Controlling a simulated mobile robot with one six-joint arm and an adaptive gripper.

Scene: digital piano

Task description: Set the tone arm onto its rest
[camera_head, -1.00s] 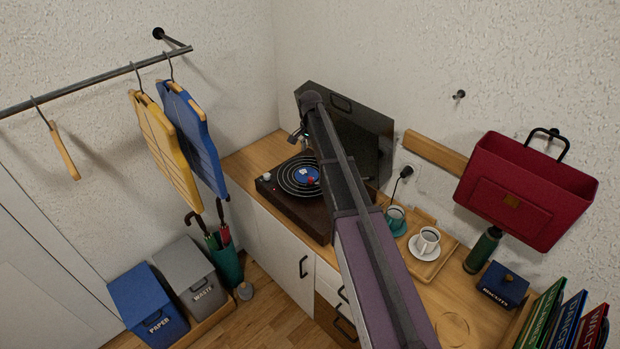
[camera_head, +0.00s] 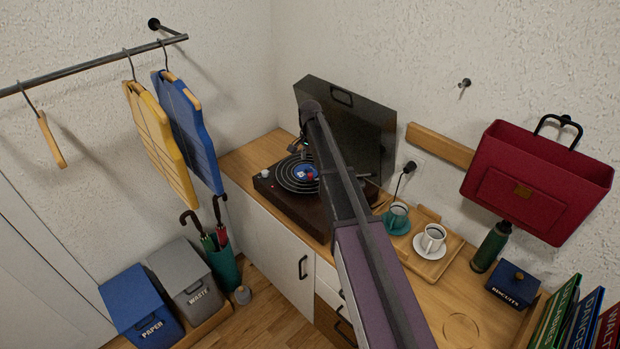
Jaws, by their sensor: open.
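The record player (camera_head: 296,206) stands on the wooden counter with its dark lid (camera_head: 365,135) raised. A black record (camera_head: 284,181) with a blue label lies on the platter. A small red part shows at the label's right edge; I cannot tell if it belongs to the tone arm. The tone arm and its rest are not clearly visible; my arm covers the right side of the deck. My gripper (camera_head: 296,151) is open, small and partly hidden by my arm, above the far edge of the record. I see nothing held in it.
A plug with a cord (camera_head: 409,167) is in the wall. A green bottle (camera_head: 491,247) and a blue box (camera_head: 513,285) stand farther right.

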